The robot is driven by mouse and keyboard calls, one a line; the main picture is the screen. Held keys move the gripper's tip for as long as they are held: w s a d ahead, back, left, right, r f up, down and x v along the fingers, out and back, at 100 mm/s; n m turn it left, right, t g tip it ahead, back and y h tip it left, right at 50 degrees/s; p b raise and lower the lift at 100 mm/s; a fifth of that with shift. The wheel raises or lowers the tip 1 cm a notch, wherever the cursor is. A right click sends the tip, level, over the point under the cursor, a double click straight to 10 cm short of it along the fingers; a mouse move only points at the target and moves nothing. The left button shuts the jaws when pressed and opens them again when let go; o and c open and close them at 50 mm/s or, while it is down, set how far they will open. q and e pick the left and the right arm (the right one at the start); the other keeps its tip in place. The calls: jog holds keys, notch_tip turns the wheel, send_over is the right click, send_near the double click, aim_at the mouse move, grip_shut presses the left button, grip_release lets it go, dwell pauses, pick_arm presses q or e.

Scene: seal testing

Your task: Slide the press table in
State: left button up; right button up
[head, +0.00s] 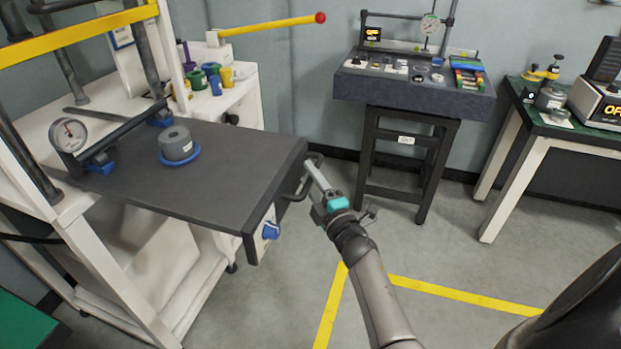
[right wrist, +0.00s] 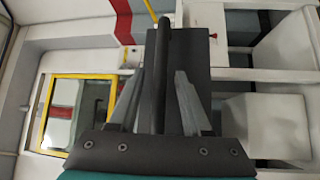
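The press table (head: 225,180) is a dark grey slab sticking out of the white press frame (head: 95,255) toward the right. A dark bar handle (head: 303,182) is on its right edge. My right gripper (head: 314,172) is at the handle. In the right wrist view, its fingers (right wrist: 160,80) stand apart, with the dark handle bar (right wrist: 164,45) between them; gaps seem to show on both sides. My left gripper is not in view.
A blue knob (head: 271,231) is below the slab's right edge. A yellow lever with a red end (head: 270,25) is behind the press. A dark granite bench (head: 415,95) and a green-topped table (head: 560,130) stand at the back right. The floor between is clear.

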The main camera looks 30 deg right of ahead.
grip_shut()
dwell(1.2)
